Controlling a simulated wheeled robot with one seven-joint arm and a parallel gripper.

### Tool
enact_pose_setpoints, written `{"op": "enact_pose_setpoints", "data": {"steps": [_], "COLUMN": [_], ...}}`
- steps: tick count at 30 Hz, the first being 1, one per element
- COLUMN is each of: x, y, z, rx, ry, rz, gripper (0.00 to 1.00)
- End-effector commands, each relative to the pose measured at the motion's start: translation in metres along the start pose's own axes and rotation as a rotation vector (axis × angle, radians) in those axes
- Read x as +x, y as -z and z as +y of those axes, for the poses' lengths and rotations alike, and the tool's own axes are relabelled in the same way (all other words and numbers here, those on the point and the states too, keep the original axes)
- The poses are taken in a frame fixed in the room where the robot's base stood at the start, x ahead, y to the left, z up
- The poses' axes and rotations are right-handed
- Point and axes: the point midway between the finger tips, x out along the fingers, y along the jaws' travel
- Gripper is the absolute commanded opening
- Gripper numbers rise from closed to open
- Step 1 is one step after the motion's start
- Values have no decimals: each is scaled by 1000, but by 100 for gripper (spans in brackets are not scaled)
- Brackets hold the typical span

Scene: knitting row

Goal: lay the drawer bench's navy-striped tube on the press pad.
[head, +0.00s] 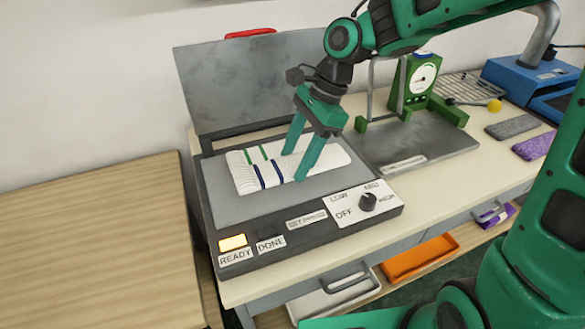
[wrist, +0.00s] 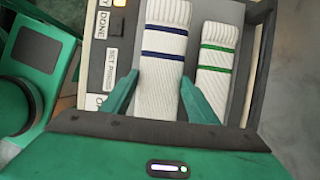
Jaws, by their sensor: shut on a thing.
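The white knitted tube with navy stripes (head: 268,175) lies lengthwise over the front part of the grey press pad (head: 240,208). My gripper (head: 292,167) reaches down from above and is shut on this tube, a finger along each long side. In the wrist view the navy-striped tube (wrist: 163,70) sits between the fingertips (wrist: 158,80), its striped end pointing away from the palm. It looks level and at or very near the pad; I cannot tell whether it bears fully on it. The press lid (head: 250,85) stands open behind.
A white tube with green stripes (head: 256,154) lies beside it on the pad, close behind my far finger. The press front has a lit READY lamp (head: 232,242) and a dial (head: 368,202). A green gauge stand (head: 415,85) is at right. The wooden table (head: 90,240) at left is bare.

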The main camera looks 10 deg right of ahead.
Motion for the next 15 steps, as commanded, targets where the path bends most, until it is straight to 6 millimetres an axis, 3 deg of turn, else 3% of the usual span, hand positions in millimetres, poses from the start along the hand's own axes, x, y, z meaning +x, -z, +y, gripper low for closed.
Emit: {"op": "enact_pose_setpoints", "data": {"steps": [15], "x": [38], "y": [17], "z": [-2], "rx": [-1], "ry": [0], "rz": [0], "gripper": [33]}}
